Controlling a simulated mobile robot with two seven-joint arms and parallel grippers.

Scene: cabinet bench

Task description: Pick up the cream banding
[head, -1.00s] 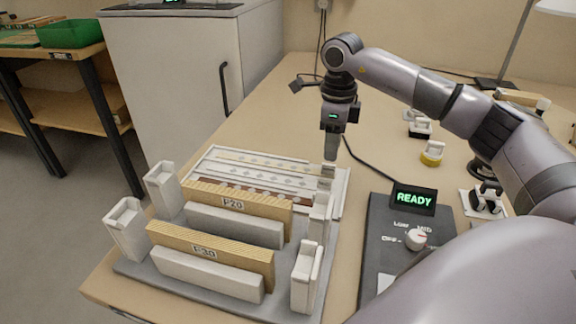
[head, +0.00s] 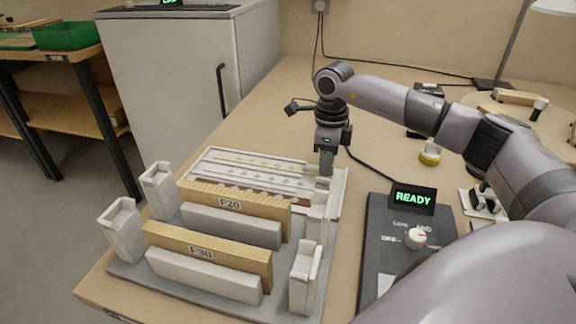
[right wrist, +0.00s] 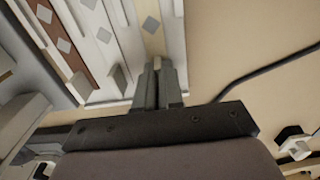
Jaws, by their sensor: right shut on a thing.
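The cream banding (head: 262,162) is a long thin pale-yellow strip with grey diamonds, lying in the far slot of a white rack (head: 342,190). The right wrist view also shows the cream banding (right wrist: 153,38), running up from between my fingers. My right gripper (head: 326,172) points down at the rack's right end. In the right wrist view its fingers (right wrist: 157,72) are close together, shut on the near end of the cream banding. The exact contact is hidden by the fingers. My left gripper is not in view.
White and brown bandings (head: 240,188) lie in the same rack. Nearer stand wooden blocks marked P20 (head: 232,205) and P30 (head: 205,252) between white posts. A dark control box with a READY display (head: 413,198) is to the right. A cable runs behind my gripper.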

